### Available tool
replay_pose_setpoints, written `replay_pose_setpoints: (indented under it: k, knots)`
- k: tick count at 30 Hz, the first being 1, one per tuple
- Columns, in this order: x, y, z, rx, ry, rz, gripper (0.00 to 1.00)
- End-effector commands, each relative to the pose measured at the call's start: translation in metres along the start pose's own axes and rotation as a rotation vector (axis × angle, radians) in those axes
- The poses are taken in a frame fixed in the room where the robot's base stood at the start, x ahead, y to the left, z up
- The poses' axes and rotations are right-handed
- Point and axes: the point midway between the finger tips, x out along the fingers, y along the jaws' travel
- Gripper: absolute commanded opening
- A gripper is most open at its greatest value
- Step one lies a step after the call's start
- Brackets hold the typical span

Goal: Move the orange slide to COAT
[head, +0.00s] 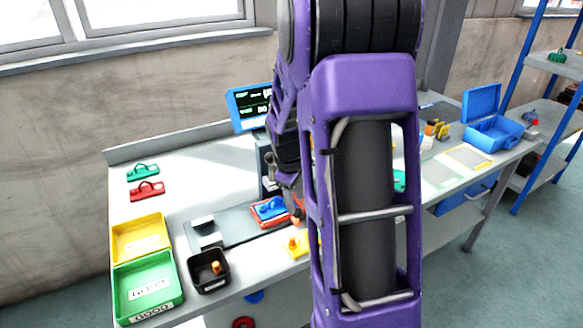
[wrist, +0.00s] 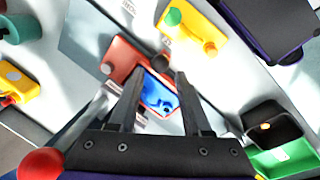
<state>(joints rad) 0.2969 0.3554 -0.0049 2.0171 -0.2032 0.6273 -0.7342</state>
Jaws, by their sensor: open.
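The orange-red slide (head: 262,222) sits on the grey rail plate (head: 238,226) in the head view, with a blue part (head: 269,207) on top of it. My gripper (wrist: 159,76) is open above the slide and blue part. I cannot tell whether either finger touches them. My arm hides part of the slide's right side in the head view. No COAT label is readable.
A black bin (head: 208,270), a green tray (head: 148,290) and a yellow tray (head: 140,238) stand at the left. A yellow part (head: 298,244) lies in front of the slide. A monitor (head: 249,107) stands behind. Red (head: 147,190) and green (head: 143,171) parts lie back left.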

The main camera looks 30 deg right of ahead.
Motion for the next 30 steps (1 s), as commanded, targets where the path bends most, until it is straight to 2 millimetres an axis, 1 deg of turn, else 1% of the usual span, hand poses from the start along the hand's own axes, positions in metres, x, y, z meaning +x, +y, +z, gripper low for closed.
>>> replay_pose_setpoints:
  k: [1,6,12,15,18,21,30]
  knots:
    - [-0.017,0.001,-0.001,0.0,0.004,0.004,0.49]
    - [-0.059,0.001,0.0,0.0,0.003,0.005,0.49]
    - [-0.102,0.001,-0.001,0.0,0.003,0.003,0.49]
    - [-0.117,0.001,-0.001,-0.001,0.002,0.003,0.49]
    - [-0.126,0.001,-0.001,-0.001,0.001,0.002,0.49]
    - [-0.131,0.0,0.0,-0.001,0.001,0.002,0.49]
    - [-0.132,0.0,0.0,-0.001,0.0,0.001,0.49]
